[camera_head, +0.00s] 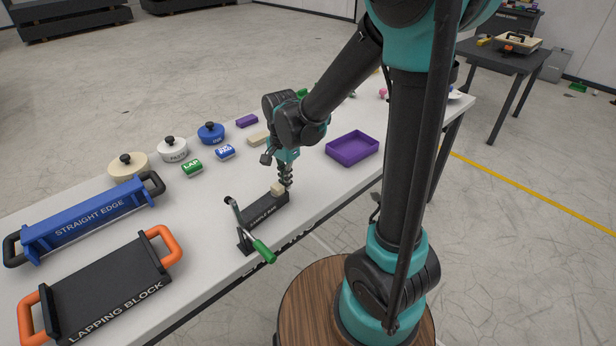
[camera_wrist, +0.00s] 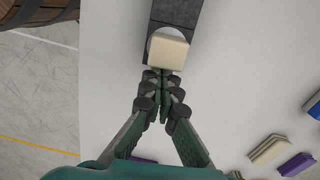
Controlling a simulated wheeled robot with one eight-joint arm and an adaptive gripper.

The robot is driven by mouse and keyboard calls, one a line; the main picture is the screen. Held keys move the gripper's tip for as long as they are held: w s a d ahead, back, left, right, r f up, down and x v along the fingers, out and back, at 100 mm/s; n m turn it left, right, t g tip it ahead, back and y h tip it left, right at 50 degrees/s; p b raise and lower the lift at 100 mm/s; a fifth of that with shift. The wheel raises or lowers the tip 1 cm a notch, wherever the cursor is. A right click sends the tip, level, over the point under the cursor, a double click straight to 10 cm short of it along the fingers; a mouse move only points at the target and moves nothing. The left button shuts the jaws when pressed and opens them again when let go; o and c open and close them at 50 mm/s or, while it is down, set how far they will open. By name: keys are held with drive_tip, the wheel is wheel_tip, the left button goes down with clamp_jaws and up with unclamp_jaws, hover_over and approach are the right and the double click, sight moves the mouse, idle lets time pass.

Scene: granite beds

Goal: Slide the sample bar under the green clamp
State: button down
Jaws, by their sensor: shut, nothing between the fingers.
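A small cream block, which I take to be the sample bar (camera_head: 278,189), sits at the right end of a dark lettered fixture (camera_head: 262,212). The green clamp (camera_head: 263,251), a dark lever with a green handle, stands at the fixture's left end. My gripper (camera_head: 287,184) is shut and empty, pointing down just beyond the block's end away from the clamp. In the wrist view, the fingertips (camera_wrist: 163,78) are together right beside the cream block (camera_wrist: 168,50); whether they touch it I cannot tell. The clamp is out of the wrist view.
A purple tray (camera_head: 352,148) lies to the right on the white bench. Small tins (camera_head: 192,168), lidded pots (camera_head: 172,149) and a blue straight edge (camera_head: 90,217) lie behind and left. A lapping block (camera_head: 110,285) lies at front left. Bench around the fixture is mostly clear.

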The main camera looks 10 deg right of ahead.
drive_tip(key=shift+s+a, duration=0.2)
drive_tip(key=shift+s+a, duration=0.2)
drive_tip(key=shift+a, duration=0.05)
drive_tip(key=shift+s+a, duration=0.3)
drive_tip(key=shift+w+d, duration=0.3)
idle(0.4)
drive_tip(key=shift+r, duration=2.55)
wheel_tip(320, 180, up, 12)
